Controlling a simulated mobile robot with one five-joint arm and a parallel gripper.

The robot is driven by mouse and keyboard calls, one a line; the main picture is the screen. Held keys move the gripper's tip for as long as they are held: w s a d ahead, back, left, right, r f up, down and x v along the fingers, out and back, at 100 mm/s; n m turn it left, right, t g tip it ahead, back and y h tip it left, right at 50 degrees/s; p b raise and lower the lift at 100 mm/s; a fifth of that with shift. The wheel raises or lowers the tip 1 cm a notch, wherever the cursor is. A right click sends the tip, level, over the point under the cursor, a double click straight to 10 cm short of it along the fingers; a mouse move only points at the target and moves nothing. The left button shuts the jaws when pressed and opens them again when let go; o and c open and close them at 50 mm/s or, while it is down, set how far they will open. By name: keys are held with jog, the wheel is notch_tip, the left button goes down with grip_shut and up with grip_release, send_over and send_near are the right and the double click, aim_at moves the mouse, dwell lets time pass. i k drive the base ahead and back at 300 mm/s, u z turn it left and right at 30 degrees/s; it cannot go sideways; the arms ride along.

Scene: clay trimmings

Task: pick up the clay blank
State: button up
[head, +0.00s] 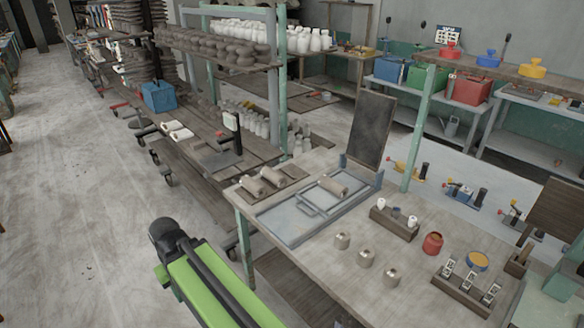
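I cannot tell for sure which piece is the clay blank. A grey-brown clay cylinder (332,186) lies on the blue-grey framed tray (280,224) on the wooden table. Two similar clay cylinders, one on the left (252,186) and one on the right (272,177), lie on a dark board behind the tray's left part. Three small grey clay pieces (342,240) stand in a slanting row on the table in front of the tray. My green arm shows at the bottom, left of the table. No gripper fingers show.
A small rack (393,222), a red pot (433,243) and a wooden holder (466,289) stand on the table's right side. A dark upright panel (369,130) rises behind the tray. Shelves of pots stand beyond. The floor at left (70,200) is clear.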

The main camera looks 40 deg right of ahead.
aim_at(331, 185)
jog(key=i, duration=1.8)
jog(key=z, duration=0.7)
jog(key=i, duration=0.6)
jog(key=z, duration=0.1)
